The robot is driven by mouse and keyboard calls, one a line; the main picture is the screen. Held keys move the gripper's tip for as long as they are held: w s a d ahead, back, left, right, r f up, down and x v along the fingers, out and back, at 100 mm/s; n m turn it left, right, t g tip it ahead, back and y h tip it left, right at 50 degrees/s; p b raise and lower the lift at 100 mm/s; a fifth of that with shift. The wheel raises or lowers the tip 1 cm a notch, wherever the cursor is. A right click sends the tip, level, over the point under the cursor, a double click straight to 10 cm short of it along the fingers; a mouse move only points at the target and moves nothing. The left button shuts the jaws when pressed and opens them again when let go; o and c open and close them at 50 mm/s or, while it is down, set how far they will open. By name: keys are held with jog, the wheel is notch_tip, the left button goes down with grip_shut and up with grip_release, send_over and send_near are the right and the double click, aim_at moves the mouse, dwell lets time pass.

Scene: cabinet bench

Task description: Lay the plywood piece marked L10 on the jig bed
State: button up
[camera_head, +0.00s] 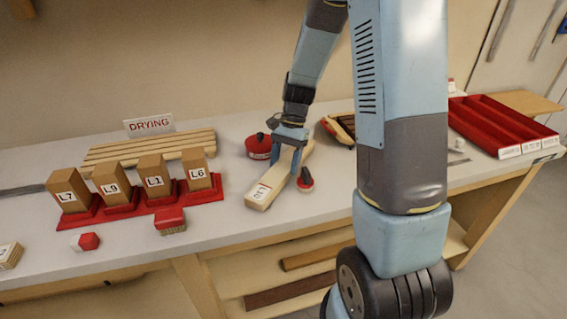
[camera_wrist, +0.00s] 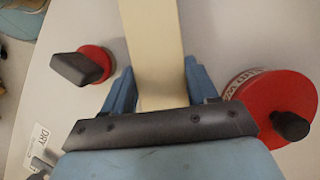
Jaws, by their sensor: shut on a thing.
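A long pale wooden piece (camera_head: 270,185) lies low over or on the bench; I cannot tell which. It has a white label on its near end, too small to read surely. My gripper (camera_head: 287,157) is shut on it, one finger on each side. In the wrist view the piece (camera_wrist: 153,40) runs straight away between the blue fingers of my gripper (camera_wrist: 158,88); its label does not show there. I cannot make out a mark L10 or tell which thing is the jig bed.
A red round tin (camera_head: 258,147) and a dark-handled red tool (camera_head: 305,180) stand close beside the piece. Blocks marked L7 (camera_head: 68,190), L9, L1 and L6 stand in red holders, before a slatted rack (camera_head: 110,153) with a DRYING sign. A red compartmented tray (camera_head: 500,125) is right.

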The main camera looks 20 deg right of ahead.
jog(key=shift+f, duration=0.15)
jog(key=o, duration=1.3)
jog(key=shift+f, duration=0.1)
